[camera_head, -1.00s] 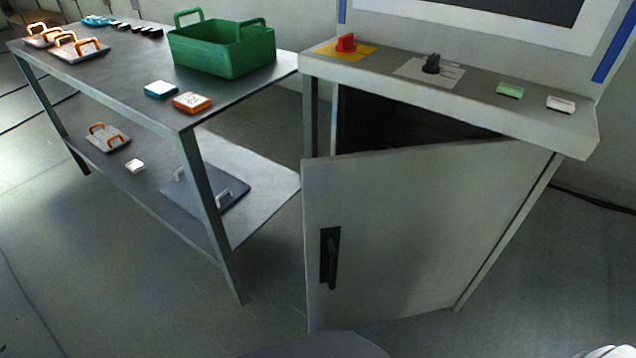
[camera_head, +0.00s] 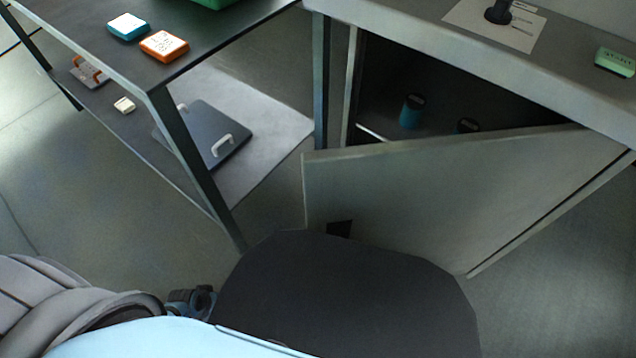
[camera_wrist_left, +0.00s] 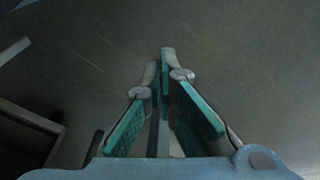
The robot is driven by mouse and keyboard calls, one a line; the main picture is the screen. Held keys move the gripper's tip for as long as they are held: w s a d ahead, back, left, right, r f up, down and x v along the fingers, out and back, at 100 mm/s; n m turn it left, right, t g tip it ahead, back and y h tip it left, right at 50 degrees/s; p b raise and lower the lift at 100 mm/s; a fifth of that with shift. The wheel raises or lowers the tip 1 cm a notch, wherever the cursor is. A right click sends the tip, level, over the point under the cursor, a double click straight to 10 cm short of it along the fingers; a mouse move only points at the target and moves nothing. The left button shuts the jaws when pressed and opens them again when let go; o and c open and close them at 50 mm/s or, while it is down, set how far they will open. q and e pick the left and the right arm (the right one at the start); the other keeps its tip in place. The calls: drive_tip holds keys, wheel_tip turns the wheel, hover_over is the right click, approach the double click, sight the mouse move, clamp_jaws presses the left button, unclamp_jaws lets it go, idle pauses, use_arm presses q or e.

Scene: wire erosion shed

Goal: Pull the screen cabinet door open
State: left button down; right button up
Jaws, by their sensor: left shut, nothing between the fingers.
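The screen cabinet door (camera_head: 430,190) is a grey panel standing ajar, hinged at the right, with its free edge at the left. Its black handle (camera_head: 340,228) shows only at the top; a dark rounded part of my own body hides the rest. Through the gap above the door I see the dark cabinet inside. My left gripper (camera_wrist_left: 160,58) is shut and empty in the left wrist view, its teal-padded fingers close together in front of a plain grey surface. I cannot see it touching the door or the handle. My right gripper is in neither view.
Blue cans (camera_head: 411,111) stand inside the cabinet.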

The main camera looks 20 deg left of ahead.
use_arm(q)
drive_tip(key=w+r+n+t+h+b, duration=0.1)
drive_tip(key=w+r+n+t+h, duration=0.3)
drive_tip(key=w, duration=0.6)
drive_tip(key=w+d+r+m+h+b, duration=0.15)
drive_tip(key=w+r, duration=0.25)
drive_tip(key=r, duration=0.4)
drive_tip(key=w+d+r+h, duration=0.3)
drive_tip(key=r, duration=0.4)
drive_tip(key=w+d+r+m+h, duration=0.1)
drive_tip(key=w+d+r+h, duration=0.2)
drive_tip(key=r, duration=0.5)
drive_tip(key=s+d+r+m+g+h+b, duration=0.1)
drive_tip(key=d+r+m+g+h, duration=0.15)
drive_tip(key=r, duration=0.65)
drive_tip(key=s+d+r+m+g+h, duration=0.1)
drive_tip(key=r+h, duration=0.3)
drive_tip(key=r, duration=0.4)
drive_tip(key=s+d+b, duration=0.2)
drive_tip(key=d, duration=0.8)
drive_tip(key=shift+d+r, duration=0.2)
drive_tip(key=shift+d, duration=0.15)
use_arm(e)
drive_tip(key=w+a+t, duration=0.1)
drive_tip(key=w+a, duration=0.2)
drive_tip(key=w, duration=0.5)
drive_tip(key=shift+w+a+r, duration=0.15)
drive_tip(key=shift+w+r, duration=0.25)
